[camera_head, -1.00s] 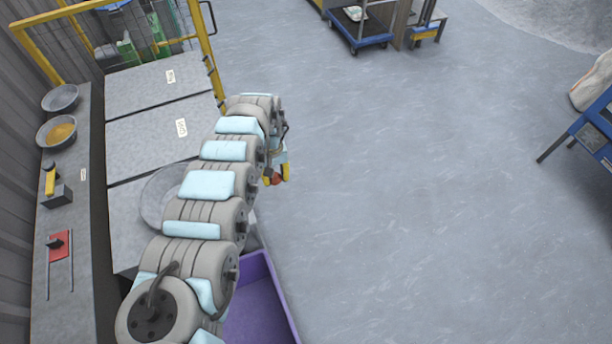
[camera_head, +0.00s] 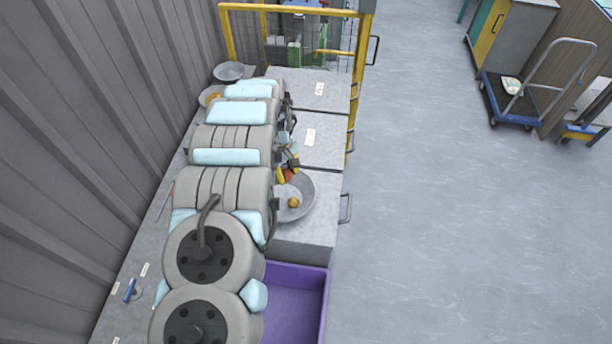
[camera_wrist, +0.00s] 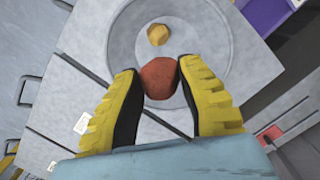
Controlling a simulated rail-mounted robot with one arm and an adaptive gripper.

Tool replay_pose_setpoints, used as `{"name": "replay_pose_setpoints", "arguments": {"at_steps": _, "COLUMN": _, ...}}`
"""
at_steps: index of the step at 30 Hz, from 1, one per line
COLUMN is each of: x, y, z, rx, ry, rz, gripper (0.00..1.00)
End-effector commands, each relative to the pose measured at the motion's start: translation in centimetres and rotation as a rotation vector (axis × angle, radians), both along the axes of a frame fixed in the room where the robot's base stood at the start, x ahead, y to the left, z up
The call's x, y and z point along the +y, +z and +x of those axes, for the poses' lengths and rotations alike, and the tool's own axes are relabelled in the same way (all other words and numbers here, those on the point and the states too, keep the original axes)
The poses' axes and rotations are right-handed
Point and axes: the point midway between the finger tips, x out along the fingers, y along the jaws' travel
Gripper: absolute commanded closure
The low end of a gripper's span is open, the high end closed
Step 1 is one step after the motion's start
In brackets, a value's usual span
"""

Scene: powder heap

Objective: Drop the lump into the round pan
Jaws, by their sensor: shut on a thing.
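My gripper (camera_wrist: 156,82) is shut on a red-brown lump (camera_wrist: 159,78), held between its two yellow-and-black fingers. In the head view, my gripper (camera_head: 287,174) and the red lump (camera_head: 288,176) show beside my arm, at the far part of the round grey pan (camera_head: 304,211). In the wrist view, the held lump overlaps the near part of the pan (camera_wrist: 201,62). A smaller yellow-orange lump (camera_wrist: 157,34) lies inside the pan; it also shows in the head view (camera_head: 293,202). My arm hides the pan's left part in the head view.
A purple bin (camera_head: 297,300) stands in front of the grey cabinets. Behind my arm are a grey bowl (camera_head: 228,71) and a bowl with yellow contents (camera_head: 207,93). A yellow-framed mesh cage (camera_head: 330,45) stands at the back. The floor to the right is clear up to a blue trolley (camera_head: 510,103).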

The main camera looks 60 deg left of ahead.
Motion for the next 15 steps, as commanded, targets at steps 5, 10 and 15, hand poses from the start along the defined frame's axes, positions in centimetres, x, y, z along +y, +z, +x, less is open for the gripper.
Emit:
{"name": "replay_pose_setpoints", "arguments": {"at_steps": 5, "x": 0.4, "y": 0.1, "z": -0.5, "rx": 0.000, "ry": 0.033, "rz": 0.000, "gripper": 0.97}}
{"name": "replay_pose_setpoints", "arguments": {"at_steps": 10, "x": 0.3, "y": -1.0, "z": -0.6, "rx": 0.002, "ry": 0.032, "rz": -0.001, "gripper": 0.97}}
{"name": "replay_pose_setpoints", "arguments": {"at_steps": 15, "x": 0.4, "y": -2.7, "z": -0.6, "rx": 0.001, "ry": 0.031, "rz": 0.001, "gripper": 0.97}}
